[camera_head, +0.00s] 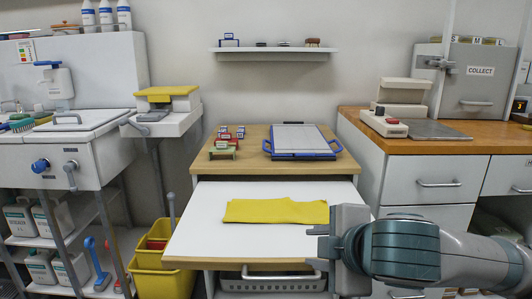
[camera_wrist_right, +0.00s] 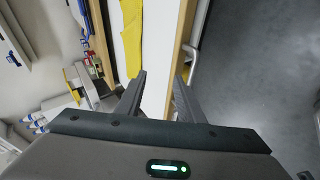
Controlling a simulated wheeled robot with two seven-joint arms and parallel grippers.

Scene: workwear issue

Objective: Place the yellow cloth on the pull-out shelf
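The yellow cloth (camera_head: 276,211) lies folded and flat on the white pull-out shelf (camera_head: 205,235), which stands out from under the wooden worktop. The cloth also shows in the right wrist view (camera_wrist_right: 131,35). My right gripper (camera_head: 318,243) is at the shelf's front right, just beside the cloth's near right corner. In the right wrist view its two fingers (camera_wrist_right: 160,80) are apart, with nothing held between them; the shelf's edge shows beyond. Whether the fingers touch the shelf cannot be told. My left gripper is in neither view.
A blue-framed board (camera_head: 301,141) and small red and green items (camera_head: 224,148) stand on the wooden worktop (camera_head: 255,134) behind the shelf. A yellow-topped box (camera_head: 168,94) sits on a ledge at left. Yellow bins (camera_head: 160,282) stand below left. The shelf's left part is clear.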

